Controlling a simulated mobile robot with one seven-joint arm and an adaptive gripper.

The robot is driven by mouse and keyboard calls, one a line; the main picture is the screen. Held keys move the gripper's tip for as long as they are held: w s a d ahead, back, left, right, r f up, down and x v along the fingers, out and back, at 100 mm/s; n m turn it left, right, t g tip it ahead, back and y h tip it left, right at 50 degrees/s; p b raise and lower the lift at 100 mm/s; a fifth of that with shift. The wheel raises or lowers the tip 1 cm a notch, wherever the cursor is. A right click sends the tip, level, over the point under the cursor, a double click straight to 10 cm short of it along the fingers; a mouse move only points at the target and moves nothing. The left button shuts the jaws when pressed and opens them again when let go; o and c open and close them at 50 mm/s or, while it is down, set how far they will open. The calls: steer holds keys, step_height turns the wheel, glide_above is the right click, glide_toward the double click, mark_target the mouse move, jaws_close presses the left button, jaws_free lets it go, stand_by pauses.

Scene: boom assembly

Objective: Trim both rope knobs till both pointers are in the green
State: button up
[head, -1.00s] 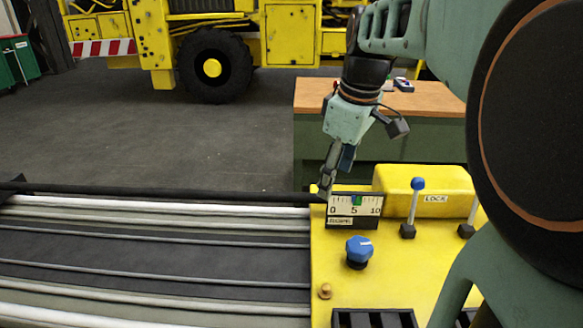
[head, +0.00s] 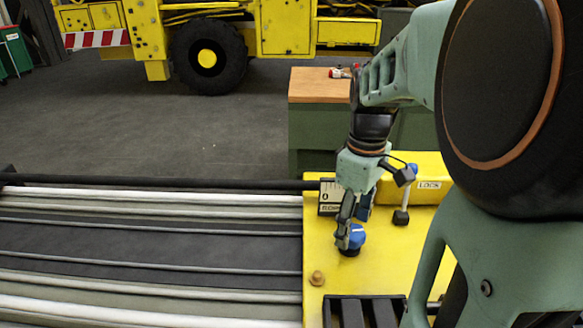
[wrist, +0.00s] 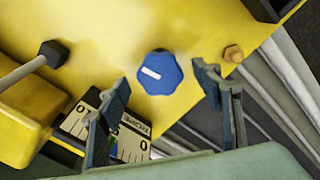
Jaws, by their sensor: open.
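A blue rope knob (head: 357,238) with a white mark stands on the yellow panel (head: 327,249). It also shows in the wrist view (wrist: 158,73), its mark lying at a slant. My gripper (head: 346,236) is over this knob with its jaws apart. In the wrist view the knob shows between the two open fingers, with space on both sides. The gauge (head: 329,197) is mostly hidden behind my gripper in the head view. It shows turned and partly covered by a finger in the wrist view (wrist: 133,145); its pointer cannot be read. Only one knob is visible.
A lever (head: 401,216) stands right of the knob, near a yellow LOCK housing (head: 432,192). A small brass stud (head: 317,278) sits at the panel's front left. Long rails (head: 150,245) run left. A wooden-topped bench (head: 315,85) stands behind.

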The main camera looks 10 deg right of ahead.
steer(key=shift+f, duration=0.4)
steer(key=shift+c, duration=0.4)
steer(key=c, duration=1.1)
steer(key=shift+m, duration=0.4)
steer(key=m+p, duration=0.1)
steer(key=m, duration=0.2)
steer(key=shift+r, duration=0.1)
steer(key=m+p, duration=0.1)
steer(key=m, duration=0.3)
steer(key=shift+m+p, duration=0.3)
steer(key=m+p, duration=0.1)
steer(key=m, duration=0.2)
steer(key=shift+m, duration=0.3)
steer(key=shift+m+p, duration=0.45)
steer(key=shift+m, duration=1.35)
